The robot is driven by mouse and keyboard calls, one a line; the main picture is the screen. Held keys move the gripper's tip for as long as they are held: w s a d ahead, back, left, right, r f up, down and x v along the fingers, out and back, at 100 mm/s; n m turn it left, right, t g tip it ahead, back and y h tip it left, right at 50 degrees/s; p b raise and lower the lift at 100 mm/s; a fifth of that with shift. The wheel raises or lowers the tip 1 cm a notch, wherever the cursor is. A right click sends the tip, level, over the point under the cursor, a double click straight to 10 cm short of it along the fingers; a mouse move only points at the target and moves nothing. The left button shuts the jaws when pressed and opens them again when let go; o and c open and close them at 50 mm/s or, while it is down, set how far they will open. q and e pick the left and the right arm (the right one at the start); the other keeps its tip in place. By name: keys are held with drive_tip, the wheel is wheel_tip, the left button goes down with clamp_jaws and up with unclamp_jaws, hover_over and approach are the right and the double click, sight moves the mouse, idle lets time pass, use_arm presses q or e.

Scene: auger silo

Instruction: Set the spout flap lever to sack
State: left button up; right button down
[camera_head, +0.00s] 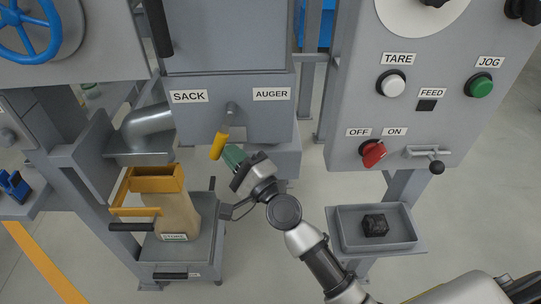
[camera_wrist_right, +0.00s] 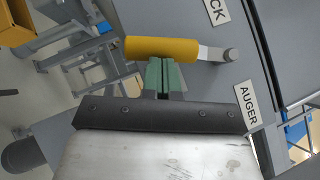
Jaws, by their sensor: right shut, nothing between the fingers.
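The spout flap lever (camera_head: 219,145) has a yellow grip on a metal arm. It hangs down from its pivot on the grey panel and leans a little left, toward the SACK label (camera_head: 189,96). The AUGER label (camera_head: 271,94) is to the right of the pivot. My right gripper (camera_head: 233,155) is just right of the yellow grip, its green fingers shut and empty. In the right wrist view the fingertips (camera_wrist_right: 160,62) are up against or very close to the side of the yellow grip (camera_wrist_right: 162,47); contact is unclear. My left gripper is not in view.
A paper sack (camera_head: 178,214) stands below the spout (camera_head: 148,124) in a yellow clamp frame. At right is a control panel with a red switch (camera_head: 373,152), and below it a grey tray (camera_head: 345,232) holding a dark block. Floor shows between them.

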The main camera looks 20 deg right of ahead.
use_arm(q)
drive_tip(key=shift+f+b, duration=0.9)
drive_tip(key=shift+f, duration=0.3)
use_arm(e)
drive_tip(key=shift+w+a+r+m+t, duration=0.1)
drive_tip(key=shift+w+a+m+t, duration=0.15)
drive_tip(key=shift+a, duration=0.2)
drive_tip(key=shift+a+r+m+t, duration=0.1)
drive_tip(key=shift+a+m+t, duration=0.05)
drive_tip(key=shift+a+m, duration=0.25)
drive_tip(key=shift+f, duration=0.1)
